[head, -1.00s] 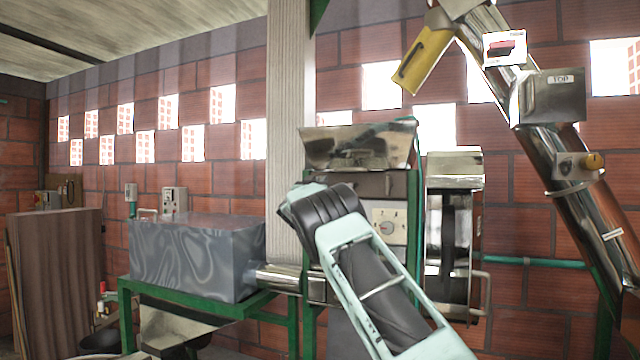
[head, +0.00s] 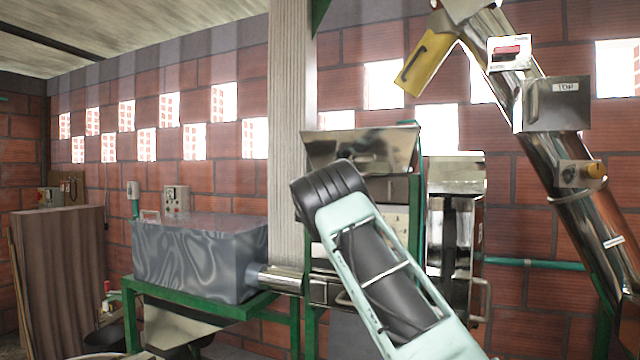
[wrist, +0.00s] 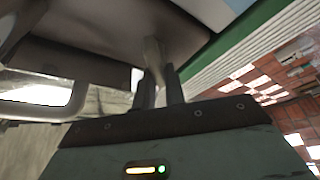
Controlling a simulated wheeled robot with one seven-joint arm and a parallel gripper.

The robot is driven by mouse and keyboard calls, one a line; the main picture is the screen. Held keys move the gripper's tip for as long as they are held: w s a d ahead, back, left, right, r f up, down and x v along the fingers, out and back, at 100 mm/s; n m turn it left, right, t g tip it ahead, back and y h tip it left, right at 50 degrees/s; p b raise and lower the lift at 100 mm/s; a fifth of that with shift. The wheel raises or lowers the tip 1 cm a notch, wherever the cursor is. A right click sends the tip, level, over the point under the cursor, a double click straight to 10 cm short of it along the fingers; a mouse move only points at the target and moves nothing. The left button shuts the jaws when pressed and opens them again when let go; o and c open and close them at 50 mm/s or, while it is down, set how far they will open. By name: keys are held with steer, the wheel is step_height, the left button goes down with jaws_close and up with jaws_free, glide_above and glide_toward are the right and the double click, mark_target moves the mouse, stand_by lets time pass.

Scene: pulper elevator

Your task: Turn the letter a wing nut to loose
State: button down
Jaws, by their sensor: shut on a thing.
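In the wrist view my gripper (wrist: 160,88) reaches up to the underside of a grey metal body (wrist: 95,25). Its two dark fingers are closed around a small pale metal piece (wrist: 154,52), which looks like the wing nut. No letter can be read on it, and its turn position cannot be told. In the head view my pale green and black arm stands in front of the pulper machine (head: 360,150) and hides the gripper and the nut.
A grey tank (head: 198,258) on a green frame (head: 255,308) stands left of a pale column (head: 291,120). A slanted steel elevator tube (head: 590,225) with a yellow spout (head: 427,62) is at the right. A wooden panel stack (head: 62,275) stands far left.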

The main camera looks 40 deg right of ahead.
steer(key=n+y, duration=0.1)
steer(key=n, duration=0.2)
steer(key=f+n+y+p, duration=0.1)
steer(key=n, duration=0.2)
steer(key=n+y, duration=0.1)
steer(key=n, duration=0.2)
steer(key=shift+d+f+n+g, duration=0.2)
steer(key=shift+n+g, duration=0.1)
steer(key=shift+g, duration=0.1)
steer(key=shift+s+y, duration=0.1)
steer(key=shift+y, duration=0.2)
steer(key=c, duration=1.5)
jaws_free()
steer(key=shift+d+r, duration=0.1)
steer(key=shift+o, duration=0.2)
steer(key=b+v, duration=0.9)
steer(key=v, duration=0.8)
steer(key=shift+a, duration=0.3)
steer(key=shift+s, duration=0.15)
